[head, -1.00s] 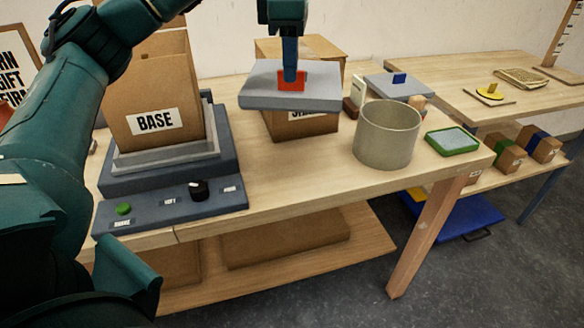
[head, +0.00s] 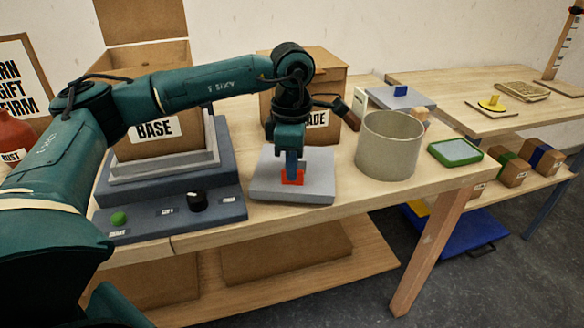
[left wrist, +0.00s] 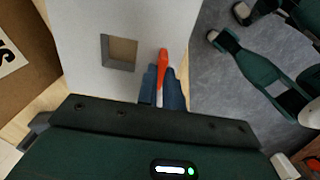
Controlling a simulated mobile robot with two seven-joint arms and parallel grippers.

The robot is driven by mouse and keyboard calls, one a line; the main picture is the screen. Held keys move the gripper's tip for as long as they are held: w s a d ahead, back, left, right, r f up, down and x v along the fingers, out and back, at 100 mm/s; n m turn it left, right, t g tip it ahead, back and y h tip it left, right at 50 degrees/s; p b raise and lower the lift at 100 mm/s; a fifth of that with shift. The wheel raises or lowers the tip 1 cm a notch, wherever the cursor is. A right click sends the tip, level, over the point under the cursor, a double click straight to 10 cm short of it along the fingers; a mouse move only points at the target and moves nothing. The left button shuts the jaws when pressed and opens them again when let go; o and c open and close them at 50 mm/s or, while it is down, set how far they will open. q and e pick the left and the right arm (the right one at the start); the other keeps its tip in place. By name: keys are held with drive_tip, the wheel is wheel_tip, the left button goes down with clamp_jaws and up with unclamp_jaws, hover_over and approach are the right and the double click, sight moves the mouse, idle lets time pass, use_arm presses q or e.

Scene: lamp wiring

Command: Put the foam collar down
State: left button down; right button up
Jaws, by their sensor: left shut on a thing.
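The foam collar (head: 322,172) is a flat grey slab with a red tab (head: 292,178). It lies level at or just above the front part of the workbench; I cannot tell if it touches the top. My left gripper (head: 291,172) points down from above and is shut on the red tab. In the left wrist view the collar (left wrist: 160,25) fills the top middle and shows a square hole (left wrist: 120,52). There the left gripper (left wrist: 163,75) pinches the tab near the collar's edge. My right gripper is not in view.
Left of the collar stands a grey stepped unit (head: 175,205) with a knob and the BASE box (head: 155,140). A second box (head: 330,80) stands behind. A round grey drum (head: 390,145) and a green-rimmed tray (head: 456,152) are to the right. The workbench edge (head: 350,205) is close in front.

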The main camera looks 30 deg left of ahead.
use_arm(q)
drive_tip(key=shift+f, duration=0.45)
drive_tip(key=shift+f, duration=0.2)
drive_tip(key=c, duration=1.5)
unclamp_jaws()
drive_tip(key=shift+r, duration=0.1)
drive_tip(key=shift+c, duration=0.2)
